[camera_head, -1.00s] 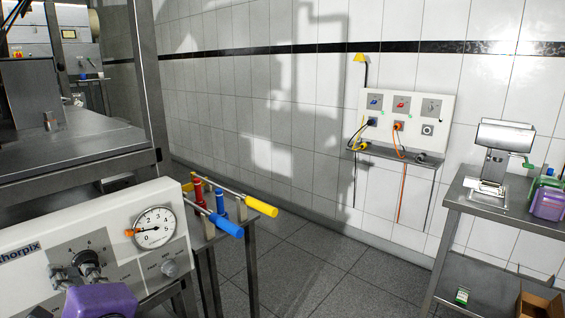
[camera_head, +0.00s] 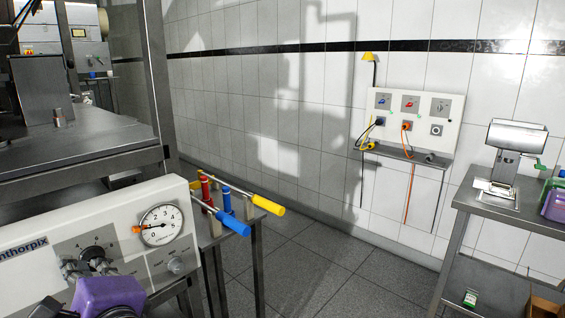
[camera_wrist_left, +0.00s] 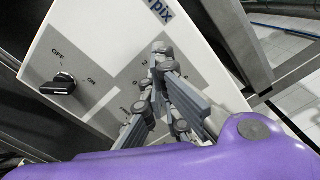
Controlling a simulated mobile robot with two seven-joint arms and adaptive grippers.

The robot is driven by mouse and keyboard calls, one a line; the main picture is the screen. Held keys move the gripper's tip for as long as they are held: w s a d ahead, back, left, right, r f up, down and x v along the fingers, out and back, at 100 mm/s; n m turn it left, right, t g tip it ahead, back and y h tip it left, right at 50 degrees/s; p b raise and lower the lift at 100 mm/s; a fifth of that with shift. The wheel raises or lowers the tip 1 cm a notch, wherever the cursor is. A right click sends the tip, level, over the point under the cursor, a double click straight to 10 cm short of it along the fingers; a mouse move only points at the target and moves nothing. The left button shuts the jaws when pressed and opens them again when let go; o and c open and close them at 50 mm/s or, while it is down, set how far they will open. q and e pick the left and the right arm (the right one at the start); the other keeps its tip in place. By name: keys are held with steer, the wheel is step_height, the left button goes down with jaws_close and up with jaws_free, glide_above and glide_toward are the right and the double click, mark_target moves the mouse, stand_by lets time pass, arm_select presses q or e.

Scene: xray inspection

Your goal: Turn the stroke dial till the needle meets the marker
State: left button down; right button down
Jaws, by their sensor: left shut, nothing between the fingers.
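The stroke dial is a black knob (camera_head: 92,254) on a grey patch of the white panel (camera_head: 40,238) at lower left. The round gauge (camera_head: 163,226) sits to its right, with an orange marker (camera_head: 137,229) on its left rim. Its thin needle points left, toward the marker's side; whether they line up exactly is too small to tell. My purple left gripper (camera_head: 82,268) is in front of the dial, shut and empty. In the left wrist view its grey fingertips (camera_wrist_left: 163,58) cover the dial, with scale numbers beside them. Contact with the knob cannot be told.
An on-off switch (camera_wrist_left: 62,84) is on the panel in the left wrist view. Blue, yellow and red handled tools (camera_head: 233,224) lie on a stand right of the panel. A steel table (camera_head: 512,215) stands at right.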

arm_select(q)
steer(key=shift+f, duration=0.15)
steer(key=shift+a+r, duration=0.2)
steer(key=shift+s+d+f, duration=0.1)
steer(key=shift+s+d, duration=0.1)
steer(key=shift+s, duration=0.05)
steer(key=v, duration=0.5)
steer(key=shift+s+r, duration=0.15)
steer(key=shift+r, duration=0.05)
